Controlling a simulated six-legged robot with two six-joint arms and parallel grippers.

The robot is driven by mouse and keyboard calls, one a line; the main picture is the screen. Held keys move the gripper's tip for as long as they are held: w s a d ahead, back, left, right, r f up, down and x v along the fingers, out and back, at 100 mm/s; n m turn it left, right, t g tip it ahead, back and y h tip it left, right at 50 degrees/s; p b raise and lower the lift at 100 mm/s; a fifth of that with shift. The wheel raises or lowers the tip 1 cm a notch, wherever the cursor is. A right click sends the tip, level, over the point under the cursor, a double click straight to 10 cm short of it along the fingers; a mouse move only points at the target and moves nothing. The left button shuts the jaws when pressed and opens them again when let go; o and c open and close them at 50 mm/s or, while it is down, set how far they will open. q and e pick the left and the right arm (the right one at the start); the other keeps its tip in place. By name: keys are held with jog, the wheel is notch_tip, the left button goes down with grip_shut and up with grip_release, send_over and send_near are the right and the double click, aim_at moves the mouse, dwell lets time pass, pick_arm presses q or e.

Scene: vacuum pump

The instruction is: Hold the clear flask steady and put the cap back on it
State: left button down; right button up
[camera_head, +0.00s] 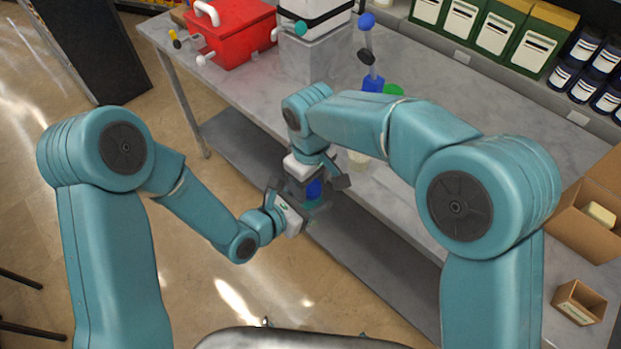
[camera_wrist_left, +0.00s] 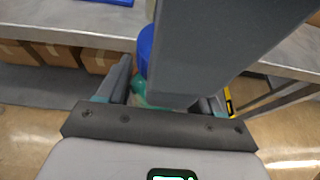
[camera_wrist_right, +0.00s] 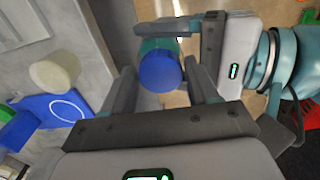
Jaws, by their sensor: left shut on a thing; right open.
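The clear, green-tinted flask (camera_wrist_left: 153,97) is held between the fingers of my left gripper (camera_head: 304,205), out in front of the bench edge. The blue cap (camera_wrist_right: 160,71) is at the flask's mouth end, lined up with it; I cannot tell whether it is fully seated. The cap also shows in the head view (camera_head: 314,188) and in the left wrist view (camera_wrist_left: 145,46). My right gripper (camera_wrist_right: 166,88) is open, with one finger on each side of the cap. Much of the flask is hidden by the grippers.
The grey bench (camera_head: 400,205) runs behind both grippers. A cream cylinder (camera_wrist_right: 56,70) and a blue piece (camera_wrist_right: 52,109) sit on it near my right gripper. A red box (camera_head: 232,35) stands far left; cardboard boxes (camera_head: 585,225) are at right. Open floor lies before the bench.

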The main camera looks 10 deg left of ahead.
jog(key=c, duration=0.9)
jog(key=o, duration=1.2)
jog(key=shift+o, duration=0.2)
jog(key=shift+r, duration=0.1)
notch_tip(320, 180, up, 12)
